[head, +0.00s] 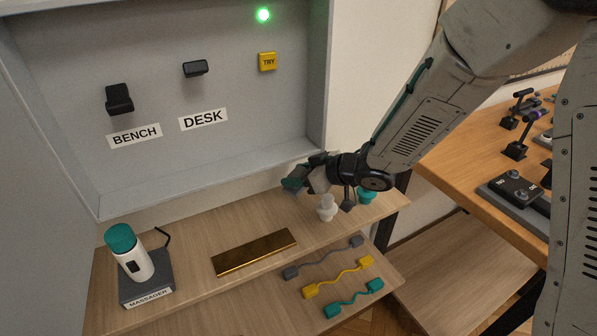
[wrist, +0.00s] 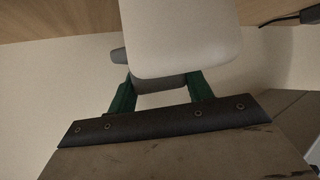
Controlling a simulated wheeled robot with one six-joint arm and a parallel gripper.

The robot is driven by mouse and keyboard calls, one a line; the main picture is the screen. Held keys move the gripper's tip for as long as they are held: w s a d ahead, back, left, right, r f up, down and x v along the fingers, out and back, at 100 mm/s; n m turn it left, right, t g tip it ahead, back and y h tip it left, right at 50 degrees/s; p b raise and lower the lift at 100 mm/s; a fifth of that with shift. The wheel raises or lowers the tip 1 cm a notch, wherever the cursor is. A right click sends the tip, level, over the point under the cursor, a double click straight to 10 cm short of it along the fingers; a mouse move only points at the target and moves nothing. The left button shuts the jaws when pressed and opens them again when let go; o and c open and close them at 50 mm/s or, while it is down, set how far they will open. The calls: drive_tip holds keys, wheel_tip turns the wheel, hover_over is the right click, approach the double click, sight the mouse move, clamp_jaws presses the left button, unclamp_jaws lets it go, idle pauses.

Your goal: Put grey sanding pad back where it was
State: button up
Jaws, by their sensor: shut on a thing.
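My gripper (head: 300,180) is above the wooden shelf, below the grey panel, at the middle of the head view. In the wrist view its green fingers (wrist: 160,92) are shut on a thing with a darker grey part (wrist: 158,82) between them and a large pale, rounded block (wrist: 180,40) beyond. I take this to be the grey sanding pad, but its full shape is hidden. In the head view a grey piece (head: 319,179) shows at the gripper, partly covered by the fingers. It appears held clear of the shelf.
Several cables lie lower. The panel has BENCH and DESK labels (head: 203,119). A cluttered desk (head: 465,160) stands right.

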drive_tip(key=shift+s+a+f, duration=0.35)
drive_tip(key=shift+s+a, duration=0.5)
drive_tip(key=shift+a, duration=0.45)
drive_tip(key=shift+s+a+f, duration=0.35)
drive_tip(key=shift+s+a, duration=0.45)
drive_tip(key=shift+a, duration=0.5)
drive_tip(key=shift+s+a+f, duration=0.35)
drive_tip(key=shift+s+a, duration=0.5)
drive_tip(key=shift+a, duration=0.45)
hover_over(243, 223)
drive_tip(key=shift+w+a+f, duration=0.35)
drive_tip(key=shift+a+f, duration=0.05)
drive_tip(key=shift+f, duration=0.1)
drive_tip(key=shift+f, duration=0.45)
drive_tip(key=shift+s+d+f, duration=0.15)
drive_tip(key=shift+d+f, duration=0.05)
drive_tip(key=shift+f, duration=0.2)
drive_tip(key=o, duration=1.1)
drive_tip(key=shift+s, duration=0.1)
drive_tip(key=shift+c, duration=0.2)
drive_tip(key=shift+d, duration=0.15)
drive_tip(key=v, duration=0.5)
drive_tip(key=r+v, duration=0.1)
drive_tip(key=v, duration=0.1)
drive_tip(key=shift+d+r, duration=0.1)
drive_tip(key=shift+r, duration=0.05)
